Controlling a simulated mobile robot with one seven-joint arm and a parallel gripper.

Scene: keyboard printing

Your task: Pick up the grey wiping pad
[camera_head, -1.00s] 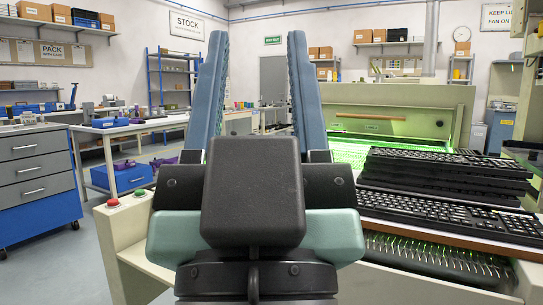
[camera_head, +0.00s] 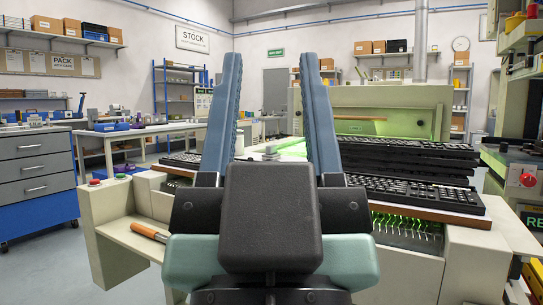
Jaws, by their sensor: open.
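My gripper (camera_head: 270,60) fills the middle of the head view, its two blue fingers apart with nothing held between them. I cannot make out the grey wiping pad for certain. A small grey item (camera_head: 270,152) shows between the fingers near the green-lit bed, too small to identify. My gripper body hides part of the machine front.
A cream machine (camera_head: 385,105) with a green-lit bed stands ahead. Stacked black keyboards (camera_head: 410,160) lie at its right. An orange-handled tool (camera_head: 150,232) lies on the low left ledge (camera_head: 120,240). A blue-grey drawer cabinet (camera_head: 40,180) stands left; the floor between is open.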

